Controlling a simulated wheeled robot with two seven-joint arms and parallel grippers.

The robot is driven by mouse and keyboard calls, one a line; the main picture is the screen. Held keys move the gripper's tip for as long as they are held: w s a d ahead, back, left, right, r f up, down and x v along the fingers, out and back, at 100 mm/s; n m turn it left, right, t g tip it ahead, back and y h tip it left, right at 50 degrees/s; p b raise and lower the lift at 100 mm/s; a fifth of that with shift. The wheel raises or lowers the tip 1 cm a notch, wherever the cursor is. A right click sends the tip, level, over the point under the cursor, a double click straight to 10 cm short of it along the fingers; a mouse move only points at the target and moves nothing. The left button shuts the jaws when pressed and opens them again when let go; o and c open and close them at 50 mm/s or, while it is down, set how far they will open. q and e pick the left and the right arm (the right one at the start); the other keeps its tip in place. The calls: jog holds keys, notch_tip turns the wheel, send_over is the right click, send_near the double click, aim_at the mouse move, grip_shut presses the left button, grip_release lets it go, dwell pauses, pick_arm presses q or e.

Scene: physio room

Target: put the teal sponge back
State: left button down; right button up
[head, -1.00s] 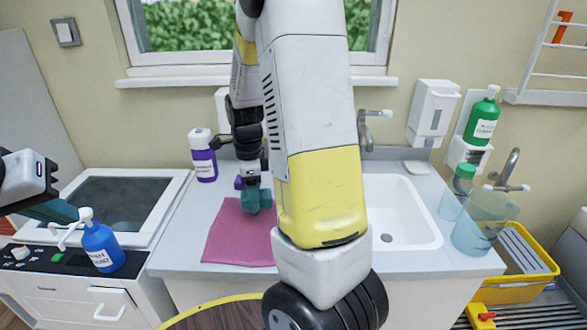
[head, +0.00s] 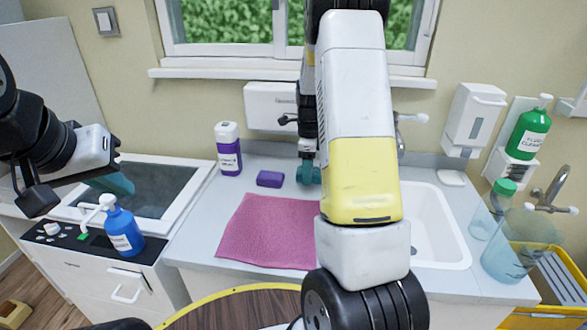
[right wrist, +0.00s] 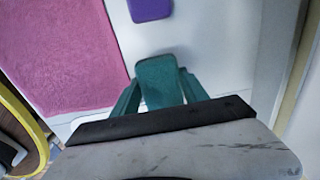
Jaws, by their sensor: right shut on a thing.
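The teal sponge (right wrist: 158,80) is between the teal fingers of my right gripper (right wrist: 160,92) in the right wrist view. My right gripper (head: 309,175) is shut on it, over the counter just right of a purple sponge (head: 270,179). Whether the teal sponge touches the counter I cannot tell; in the head view it blends with the fingers. My left gripper (head: 112,184) is at the left, over the dark-topped basin unit, with teal fingertips partly hidden by its own body. Its opening cannot be made out.
A pink cloth (head: 270,232) lies on the counter (head: 200,232) in front of the purple sponge. A purple-labelled bottle (head: 229,150) stands behind left. The white sink (head: 440,230) is right, partly hidden by my right arm. A blue pump bottle (head: 122,232) stands near my left gripper.

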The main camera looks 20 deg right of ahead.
jog(key=shift+w+d+f, duration=0.1)
jog(key=shift+w+d, duration=0.3)
jog(key=shift+w, duration=0.1)
jog(key=shift+s+a+f, duration=0.1)
jog(key=shift+f, duration=1.6)
jog(key=shift+f, duration=0.15)
jog(key=o, duration=1.3)
